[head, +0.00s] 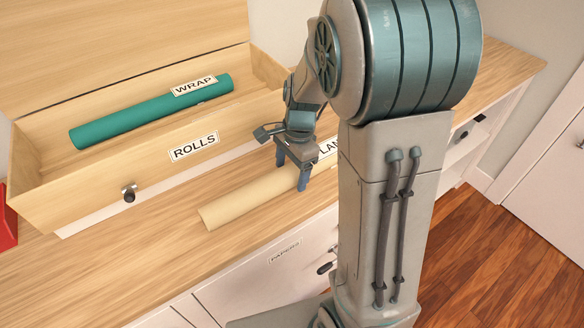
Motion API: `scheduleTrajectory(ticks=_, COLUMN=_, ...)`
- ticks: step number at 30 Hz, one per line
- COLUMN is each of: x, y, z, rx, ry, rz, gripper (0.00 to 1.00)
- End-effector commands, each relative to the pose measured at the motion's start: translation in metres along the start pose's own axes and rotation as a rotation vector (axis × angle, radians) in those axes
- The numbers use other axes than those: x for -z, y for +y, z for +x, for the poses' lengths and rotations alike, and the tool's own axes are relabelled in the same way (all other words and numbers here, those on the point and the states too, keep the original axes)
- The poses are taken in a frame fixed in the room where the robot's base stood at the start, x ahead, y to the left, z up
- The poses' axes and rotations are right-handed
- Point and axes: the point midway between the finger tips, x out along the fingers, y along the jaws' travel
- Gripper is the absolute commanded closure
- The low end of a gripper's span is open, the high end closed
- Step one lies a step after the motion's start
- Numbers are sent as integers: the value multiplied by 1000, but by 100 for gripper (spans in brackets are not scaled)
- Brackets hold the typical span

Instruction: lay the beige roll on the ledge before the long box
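The beige roll (250,196) lies lengthwise along the wooden ledge (110,262), in front of the long box (100,198) marked ROLLS. The roll's left end points to the lower left. Its right end, with a white label partly readable as "LAN", runs behind my arm. My gripper (292,172) points down over the roll, one finger on the far side and one on the near side. Whether the fingers press on the roll or stand slightly apart from it cannot be told. The roll appears to rest on the ledge, but its underside is hidden.
A green roll (150,113) labelled WRAP lies inside the open long box. The box has a dark knob (129,193) on its front. A red object (6,222) stands at the left edge. Cabinet fronts, one marked PAPERS (285,251), are below the ledge.

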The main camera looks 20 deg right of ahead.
Motion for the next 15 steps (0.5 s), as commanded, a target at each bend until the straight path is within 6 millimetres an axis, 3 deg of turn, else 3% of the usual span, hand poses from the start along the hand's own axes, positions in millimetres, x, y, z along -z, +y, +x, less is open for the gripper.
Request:
scheduleTrajectory(ticks=10, x=0, y=0, z=-6, rx=2, ry=1, rz=0, gripper=27)
scheduleTrajectory(ticks=15, x=0, y=-1, z=-32, rx=6, ry=2, rz=-1, gripper=27)
